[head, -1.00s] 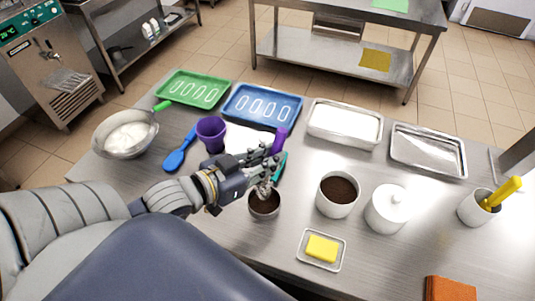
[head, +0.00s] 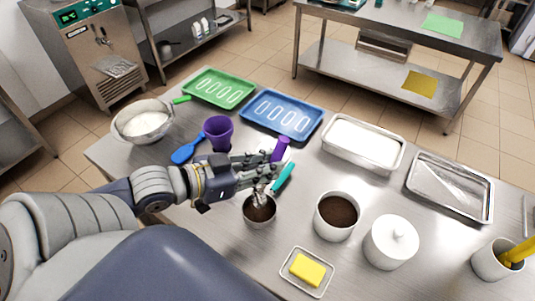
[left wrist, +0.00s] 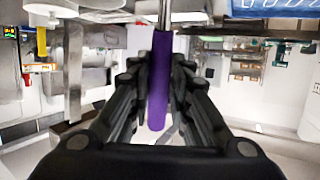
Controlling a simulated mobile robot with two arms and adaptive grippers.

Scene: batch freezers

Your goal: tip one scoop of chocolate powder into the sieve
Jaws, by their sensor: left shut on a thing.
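My left gripper (head: 266,172) is shut on a purple handle (head: 280,149), which stands up out of its fingers. In the left wrist view the purple handle (left wrist: 160,85) sits between the fingers and runs into a metal shaft at the top. In the head view metal parts below the fingers reach a small metal cup (head: 259,219) with a dark inside. A teal handle (head: 284,178) slants up beside the fingers; what it belongs to is hidden. A white pot (head: 337,232) of dark brown powder stands right of the cup. I cannot make out the sieve for certain. My right gripper is not in view.
A bowl (head: 125,134) of white stuff, a blue spatula (head: 184,152) and a purple cup (head: 218,133) stand left. Green (head: 219,88) and blue (head: 281,115) trays lie behind. A lidded white jar (head: 391,243) and yellow block (head: 307,269) stand right and in front.

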